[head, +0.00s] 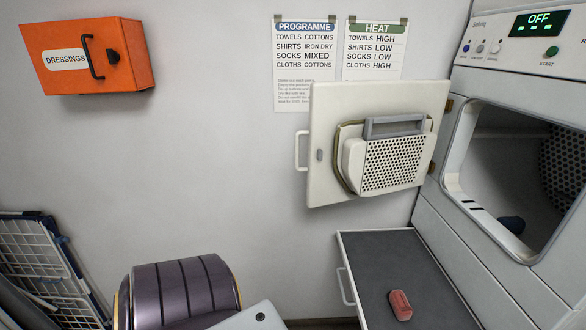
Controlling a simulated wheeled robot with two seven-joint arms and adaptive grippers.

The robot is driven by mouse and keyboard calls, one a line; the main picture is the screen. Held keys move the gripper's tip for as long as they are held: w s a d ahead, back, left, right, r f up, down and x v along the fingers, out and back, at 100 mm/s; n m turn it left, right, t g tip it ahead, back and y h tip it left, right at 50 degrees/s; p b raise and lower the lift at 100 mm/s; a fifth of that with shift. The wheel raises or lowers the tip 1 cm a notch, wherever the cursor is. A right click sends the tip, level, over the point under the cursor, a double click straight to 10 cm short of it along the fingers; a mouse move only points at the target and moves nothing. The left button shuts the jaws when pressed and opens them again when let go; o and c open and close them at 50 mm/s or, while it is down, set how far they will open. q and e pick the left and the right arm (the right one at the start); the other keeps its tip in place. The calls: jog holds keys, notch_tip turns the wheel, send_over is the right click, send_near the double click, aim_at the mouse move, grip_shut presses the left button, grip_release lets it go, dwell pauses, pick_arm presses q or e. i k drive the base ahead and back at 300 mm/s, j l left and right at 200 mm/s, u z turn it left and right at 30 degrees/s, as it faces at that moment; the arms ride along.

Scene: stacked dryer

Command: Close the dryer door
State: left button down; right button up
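The dryer door (328,178) stands wide open, swung out to the left of the dryer (490,97) with its inner side facing me. A perforated cream panel with a grey handle (392,160) is on that inner side. A white pull handle (300,152) sticks out at the door's free left edge. The dryer's opening (500,150) is uncovered, with a dark blue item (512,224) low inside. Neither of my grippers can be made out. A purple-grey rounded part and a light plate, which look like my own arm, show at the bottom.
A grey-topped pull-out shelf (400,265) sits below the door with a red object (400,304) on it. An orange dressings box (90,57) is on the wall. A folded rack (45,265) leans at lower left.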

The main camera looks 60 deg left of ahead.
aim_at(342, 166)
jog(key=i+j+u, duration=0.1)
jog(key=u, duration=0.4)
jog(key=i+u, duration=0.25)
jog(key=u, duration=0.25)
jog(key=i+u, duration=0.2)
jog(key=u, duration=0.25)
